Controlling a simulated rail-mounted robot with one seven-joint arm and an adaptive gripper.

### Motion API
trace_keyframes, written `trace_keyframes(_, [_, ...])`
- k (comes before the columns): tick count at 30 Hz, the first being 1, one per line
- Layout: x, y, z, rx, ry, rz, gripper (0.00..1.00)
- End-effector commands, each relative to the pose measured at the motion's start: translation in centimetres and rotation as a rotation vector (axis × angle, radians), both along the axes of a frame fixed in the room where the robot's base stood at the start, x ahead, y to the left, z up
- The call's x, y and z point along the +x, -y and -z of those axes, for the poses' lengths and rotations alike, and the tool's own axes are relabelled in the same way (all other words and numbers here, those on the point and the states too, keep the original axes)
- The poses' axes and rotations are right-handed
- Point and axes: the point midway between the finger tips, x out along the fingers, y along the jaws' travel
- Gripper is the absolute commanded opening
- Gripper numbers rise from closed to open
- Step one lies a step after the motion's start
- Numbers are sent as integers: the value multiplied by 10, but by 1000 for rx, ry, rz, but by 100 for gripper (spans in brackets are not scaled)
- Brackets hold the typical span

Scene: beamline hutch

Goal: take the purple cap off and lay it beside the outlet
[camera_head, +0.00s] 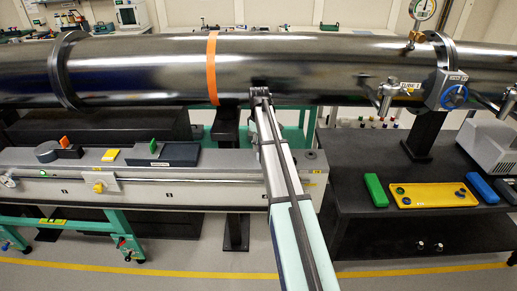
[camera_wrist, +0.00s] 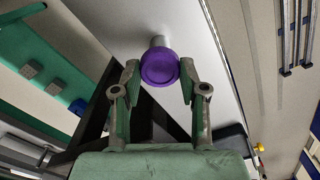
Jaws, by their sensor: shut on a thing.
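The purple cap (camera_wrist: 158,68) is in the middle of the wrist view, its round face toward the camera. My gripper (camera_wrist: 159,76) has a finger on each side of the cap and is shut on it. Behind the cap a short pale stub (camera_wrist: 157,41), which looks like the outlet, stands out from a light grey face. The cap is in line with the stub; whether it is fully seated on it I cannot tell. In the head view the cap, the outlet and my gripper cannot be made out, and my arm crosses the middle of the picture.
A long steel pipe (camera_head: 140,75) with an orange band spans the head view. Below it is a grey bench (camera_head: 225,190) with switches and knobs. At right a dark table (camera_head: 350,170) holds a yellow tray (camera_head: 435,205), a green box (camera_head: 375,190) and a blue box (camera_head: 482,188).

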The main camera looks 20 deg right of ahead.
Motion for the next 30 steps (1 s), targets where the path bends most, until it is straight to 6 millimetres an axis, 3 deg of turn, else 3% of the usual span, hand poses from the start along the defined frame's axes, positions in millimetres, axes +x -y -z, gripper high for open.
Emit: trace_keyframes(30, [0,0,-18,0,0,0,1])
